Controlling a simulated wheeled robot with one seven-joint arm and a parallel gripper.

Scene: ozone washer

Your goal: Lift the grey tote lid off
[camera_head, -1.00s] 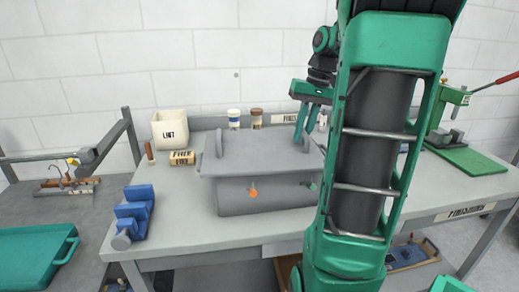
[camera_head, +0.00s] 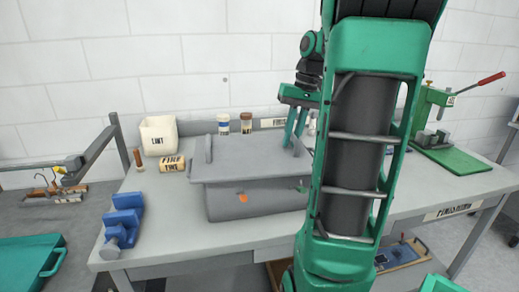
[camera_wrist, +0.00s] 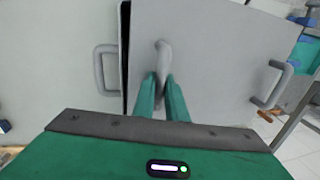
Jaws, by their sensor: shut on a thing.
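The grey tote (camera_head: 255,205) stands on the workbench, with its flat grey lid (camera_head: 250,163) over its top. The lid overhangs the front wall; I cannot tell whether there is a gap under it. One upright handle (camera_head: 208,150) is at the lid's left end. My gripper (camera_head: 292,140) is at the right end, fingers pointing down. In the wrist view my gripper (camera_wrist: 162,90) is shut on a grey upright handle (camera_wrist: 162,58). An orange catch (camera_head: 243,198) and a green catch (camera_head: 301,189) show on the tote's front. My arm hides the area right of the tote.
A white bin (camera_head: 159,136), a tan block (camera_head: 172,163) and a blue stepped block (camera_head: 122,222) are left of the tote. Two jars (camera_head: 246,123) stand behind it. A green press (camera_head: 435,120) is at the right. Bare bench (camera_head: 165,210) lies left of the tote.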

